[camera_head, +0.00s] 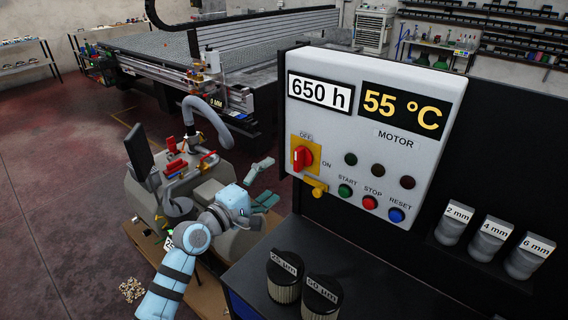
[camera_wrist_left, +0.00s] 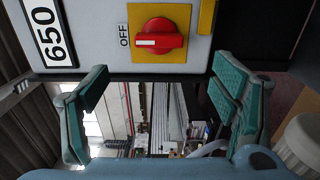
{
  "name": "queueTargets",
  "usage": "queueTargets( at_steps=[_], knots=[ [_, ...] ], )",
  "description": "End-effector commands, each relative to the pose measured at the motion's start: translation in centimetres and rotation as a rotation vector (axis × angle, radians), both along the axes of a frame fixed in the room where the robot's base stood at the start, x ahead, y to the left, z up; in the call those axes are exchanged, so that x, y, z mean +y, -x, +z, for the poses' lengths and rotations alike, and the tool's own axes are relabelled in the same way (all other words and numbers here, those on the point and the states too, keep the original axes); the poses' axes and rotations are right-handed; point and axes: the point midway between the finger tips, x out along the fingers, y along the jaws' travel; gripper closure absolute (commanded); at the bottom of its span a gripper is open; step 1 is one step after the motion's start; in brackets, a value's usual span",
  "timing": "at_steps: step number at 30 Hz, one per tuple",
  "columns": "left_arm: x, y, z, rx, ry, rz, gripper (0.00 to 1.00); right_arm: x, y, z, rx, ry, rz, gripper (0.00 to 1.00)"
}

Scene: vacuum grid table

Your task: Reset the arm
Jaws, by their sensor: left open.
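My left arm comes in from the lower left in the head view. Its gripper (camera_head: 264,184) is open and empty, left of the control box (camera_head: 370,85). The red rotary switch (camera_head: 301,158) sits on a yellow plate at the box's left side, near the OFF mark. In the left wrist view, the red switch (camera_wrist_left: 160,41) shows beyond and between the spread teal fingers of the gripper (camera_wrist_left: 158,85), apart from them. Its handle lies sideways in that view, with its white mark toward OFF. My right gripper is not in view.
The box carries a green START button (camera_head: 345,190), a red STOP button (camera_head: 369,202) and a blue RESET button (camera_head: 396,215). A yellow padlock-like piece (camera_head: 314,187) hangs under the switch. Two dark-capped filters (camera_head: 284,280) stand on the black bench below. Labelled grey holders (camera_head: 490,240) are at right.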

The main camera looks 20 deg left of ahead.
Motion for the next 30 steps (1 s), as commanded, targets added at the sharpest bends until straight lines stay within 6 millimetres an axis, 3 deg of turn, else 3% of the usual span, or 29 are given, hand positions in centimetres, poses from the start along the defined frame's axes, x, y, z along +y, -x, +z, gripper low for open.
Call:
queueTargets(
  at_steps=[4, 7, 8, 12, 15, 21, 28, 30],
  knots=[
    [-0.3, 0.4, -0.7, 0.009, -0.031, -0.007, 0.2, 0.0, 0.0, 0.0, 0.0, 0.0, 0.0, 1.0],
    [-1.8, 2.8, -4.3, 0.057, -0.197, -0.048, 0.2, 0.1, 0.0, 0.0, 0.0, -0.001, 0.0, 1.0],
    [-2.3, 4.0, -6.0, 0.081, -0.278, -0.07, 0.2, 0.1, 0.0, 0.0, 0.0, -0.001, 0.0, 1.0],
    [-3.8, 12.2, -14.5, 0.216, -0.735, -0.212, 0.2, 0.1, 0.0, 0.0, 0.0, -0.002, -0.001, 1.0],
    [-3.2, 17.9, -18.5, 0.307, -0.996, -0.318, 0.2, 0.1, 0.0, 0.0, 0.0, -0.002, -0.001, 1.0],
    [-0.6, 27.6, -22.4, 0.48, -1.347, -0.512, 0.2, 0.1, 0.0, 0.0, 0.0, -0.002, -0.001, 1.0],
    [2.9, 37.5, -23.2, 0.682, -1.599, -0.733, 0.2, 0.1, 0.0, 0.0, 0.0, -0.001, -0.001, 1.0],
    [3.1, 36.4, -26.8, 0.693, -1.588, -0.739, 0.2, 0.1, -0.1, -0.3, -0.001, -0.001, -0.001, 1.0]
  ],
)
